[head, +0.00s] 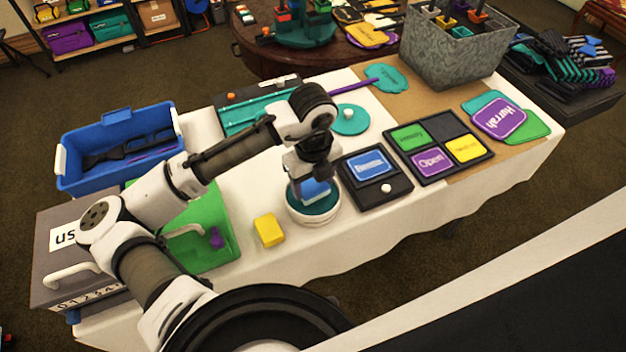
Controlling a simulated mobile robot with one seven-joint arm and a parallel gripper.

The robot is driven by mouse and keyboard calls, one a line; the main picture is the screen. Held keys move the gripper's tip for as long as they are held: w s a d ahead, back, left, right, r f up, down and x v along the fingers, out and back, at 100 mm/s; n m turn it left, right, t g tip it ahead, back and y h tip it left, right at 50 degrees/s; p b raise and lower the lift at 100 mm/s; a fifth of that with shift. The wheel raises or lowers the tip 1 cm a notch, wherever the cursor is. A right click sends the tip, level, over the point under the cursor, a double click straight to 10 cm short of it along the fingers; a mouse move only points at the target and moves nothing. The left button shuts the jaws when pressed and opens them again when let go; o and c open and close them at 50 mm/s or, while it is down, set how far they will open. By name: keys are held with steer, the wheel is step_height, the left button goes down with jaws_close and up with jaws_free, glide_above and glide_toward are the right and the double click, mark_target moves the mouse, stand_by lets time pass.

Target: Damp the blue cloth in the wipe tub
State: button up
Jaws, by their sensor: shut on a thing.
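The wipe tub (311,217) is a round white tub with a teal inside, near the front edge of the white-covered table. My gripper (311,181) points down over the tub. It is shut on the blue cloth (318,189), of which only a part shows beneath the gripper. The cloth is at the tub's opening. I cannot tell from this view whether it touches the teal inside. My gripper and wrist hide part of the cloth and the tub's far side.
A yellow block (269,230) lies left of the tub. A black tray with a blue sign (372,165) and a white knob stands close on the right. Beyond it is a black sign tray (438,149). A green board (215,254) and blue crate (72,150) are left.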

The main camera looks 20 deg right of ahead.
steer(key=shift+r+p, duration=2.2)
steer(key=shift+r, duration=0.95)
steer(key=shift+f, duration=0.1)
